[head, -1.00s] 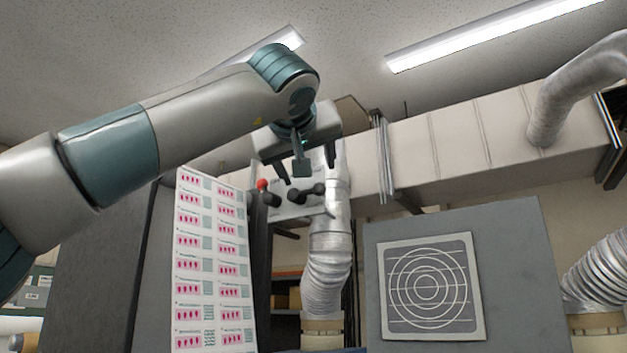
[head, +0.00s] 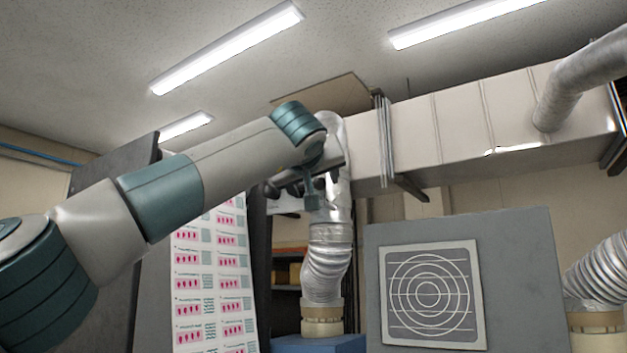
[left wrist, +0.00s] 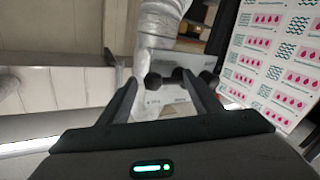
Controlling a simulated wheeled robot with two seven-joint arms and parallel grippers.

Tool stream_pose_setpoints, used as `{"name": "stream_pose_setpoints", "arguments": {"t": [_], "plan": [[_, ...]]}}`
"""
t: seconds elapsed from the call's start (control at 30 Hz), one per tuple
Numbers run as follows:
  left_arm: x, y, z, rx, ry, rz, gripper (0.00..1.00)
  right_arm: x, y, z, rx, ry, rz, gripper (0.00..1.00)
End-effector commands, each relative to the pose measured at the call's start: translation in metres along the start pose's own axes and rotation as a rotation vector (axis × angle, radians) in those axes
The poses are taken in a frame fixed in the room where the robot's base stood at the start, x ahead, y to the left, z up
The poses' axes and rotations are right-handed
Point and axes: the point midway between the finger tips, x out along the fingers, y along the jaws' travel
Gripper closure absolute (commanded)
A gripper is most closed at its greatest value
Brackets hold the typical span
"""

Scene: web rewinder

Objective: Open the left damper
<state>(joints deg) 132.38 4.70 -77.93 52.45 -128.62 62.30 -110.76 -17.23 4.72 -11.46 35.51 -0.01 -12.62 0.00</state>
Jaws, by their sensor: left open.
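The left damper shows in the left wrist view as a dark handle with a round black knob (left wrist: 154,82) in front of a pale plate (left wrist: 172,101). The plate (head: 285,206) is partly visible in the head view beside the silver duct (head: 327,262), below my left gripper (head: 298,188). My left gripper is open, and its two dark fingers point at the handle in the left wrist view. The knob appears between the fingers; I cannot tell whether they touch it. In the head view my wrist hides much of the handle. My right gripper is not in view.
A tall panel with a pink-marked sheet (head: 212,285) stands left of the duct. A grey panel with a circular grille (head: 430,294) stands to the right. A large pale horizontal duct (head: 460,130) runs above. A blue surface (head: 320,344) lies below.

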Motion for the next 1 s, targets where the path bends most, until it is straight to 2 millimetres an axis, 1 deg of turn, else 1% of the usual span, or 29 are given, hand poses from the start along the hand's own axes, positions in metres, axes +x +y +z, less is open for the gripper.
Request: {"name": "stream_pose_setpoints", "arguments": {"t": [0.07,0.1,0.17,0.2,0.27,0.3,0.33,0.37,0.77,1.0], "plan": [[-0.0001,0.0000,0.0001,0.000,0.000,0.000,0.41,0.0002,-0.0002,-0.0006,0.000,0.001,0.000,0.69],[-0.0001,0.0000,0.0001,0.000,0.000,0.000,0.44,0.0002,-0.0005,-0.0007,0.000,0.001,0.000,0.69],[-0.0002,0.0000,0.0000,0.000,0.000,0.000,0.58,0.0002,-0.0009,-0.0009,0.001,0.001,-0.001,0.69],[-0.0002,0.0000,0.0000,0.000,0.000,0.000,0.68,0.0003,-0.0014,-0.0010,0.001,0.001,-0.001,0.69],[-0.0003,0.0001,-0.0001,0.000,0.000,0.001,0.82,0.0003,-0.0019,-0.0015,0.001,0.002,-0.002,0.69],[-0.0003,0.0001,-0.0001,0.000,0.000,0.001,0.91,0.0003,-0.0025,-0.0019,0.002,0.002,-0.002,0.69],[-0.0003,0.0001,-0.0002,0.000,0.000,0.001,0.99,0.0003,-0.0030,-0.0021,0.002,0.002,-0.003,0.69],[-0.0003,0.0000,-0.0003,0.000,0.000,0.001,1.00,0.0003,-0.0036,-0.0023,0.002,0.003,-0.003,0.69],[0.0003,-0.0015,-0.0012,-0.001,0.001,-0.001,1.00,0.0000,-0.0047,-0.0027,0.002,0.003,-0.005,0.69],[0.0006,-0.0010,-0.0054,-0.024,-0.009,-0.007,1.00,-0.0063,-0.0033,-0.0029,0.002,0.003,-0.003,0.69]]}}
